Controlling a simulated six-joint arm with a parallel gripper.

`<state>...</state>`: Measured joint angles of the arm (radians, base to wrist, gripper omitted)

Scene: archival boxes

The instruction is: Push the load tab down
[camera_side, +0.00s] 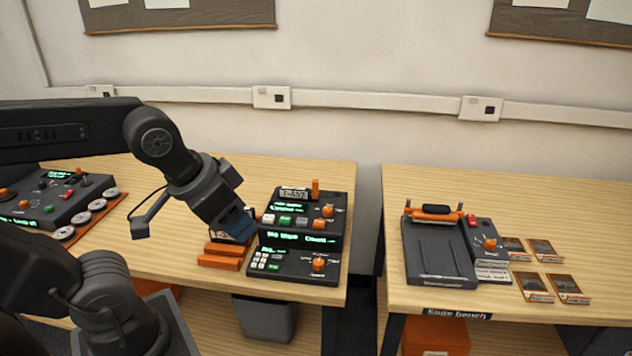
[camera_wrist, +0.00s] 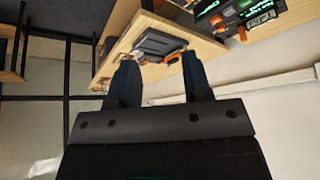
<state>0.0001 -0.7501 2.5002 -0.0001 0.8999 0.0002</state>
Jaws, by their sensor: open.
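A black control unit (camera_side: 322,262) with green displays stands on the left bench in the side view. A small upright orange tab (camera_side: 315,188) sticks up from its top; it may be the load tab, but I cannot read a label. My gripper (camera_side: 240,230) is to the left of the unit, pointing down and right, in front of its left edge in the picture. Whether it touches anything there is unclear. In the wrist view my gripper (camera_wrist: 160,72) shows two dark blue fingers apart with nothing between them. Part of a dark unit with green displays (camera_wrist: 238,15) shows at the top right there.
Orange blocks (camera_side: 220,258) lie below my gripper. Another control unit (camera_side: 60,200) and round reels (camera_side: 82,217) are at the left. The right bench holds a grey flat device (camera_side: 438,250) and several orange-framed slides (camera_side: 535,287). A gap separates the benches.

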